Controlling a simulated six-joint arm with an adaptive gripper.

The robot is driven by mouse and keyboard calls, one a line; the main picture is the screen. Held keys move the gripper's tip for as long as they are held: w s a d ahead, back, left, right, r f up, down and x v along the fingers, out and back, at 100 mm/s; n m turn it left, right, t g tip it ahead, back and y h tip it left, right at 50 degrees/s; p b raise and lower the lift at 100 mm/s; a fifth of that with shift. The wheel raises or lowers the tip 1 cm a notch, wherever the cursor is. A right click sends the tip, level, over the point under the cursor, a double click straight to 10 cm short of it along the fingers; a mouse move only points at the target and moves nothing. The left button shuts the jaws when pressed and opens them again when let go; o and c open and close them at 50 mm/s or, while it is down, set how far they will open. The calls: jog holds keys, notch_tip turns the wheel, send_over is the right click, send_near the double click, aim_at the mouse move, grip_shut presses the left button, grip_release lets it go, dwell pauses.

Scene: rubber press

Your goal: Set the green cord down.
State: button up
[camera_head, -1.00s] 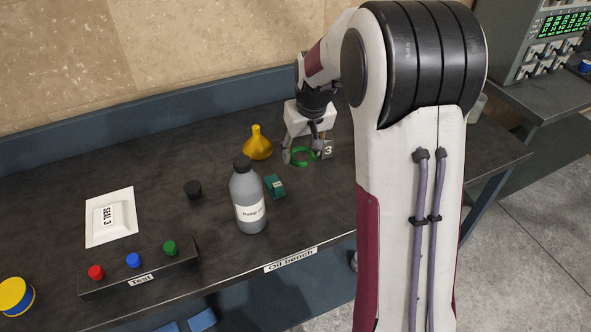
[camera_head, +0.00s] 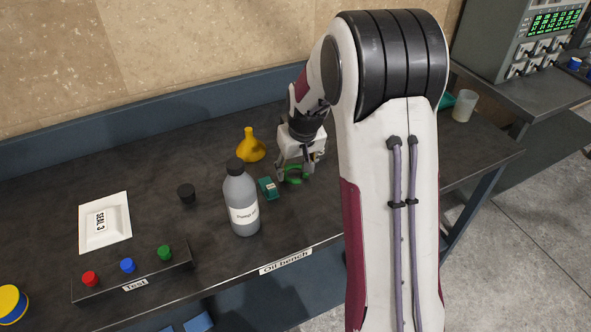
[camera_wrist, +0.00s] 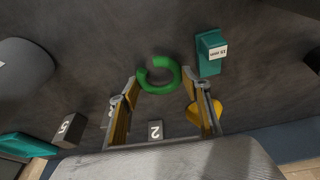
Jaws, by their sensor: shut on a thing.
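The green cord (camera_head: 293,179) is a ring with a gap, low at the front of my gripper (camera_head: 291,172) near the bench top. In the wrist view the green cord (camera_wrist: 175,82) sits between the two fingertips of my gripper (camera_wrist: 159,79), which are shut on its sides. Whether the cord touches the bench is hard to tell.
A labelled teal block (camera_head: 268,188) lies just left of the cord. A grey bottle (camera_head: 241,212) and a yellow funnel (camera_head: 250,148) stand nearby. Number blocks (camera_wrist: 155,130) lie behind the fingers.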

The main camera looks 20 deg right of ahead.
jog(key=shift+f, duration=0.35)
jog(key=shift+f, duration=0.1)
jog(key=o, duration=1)
jog(key=v, duration=1.2)
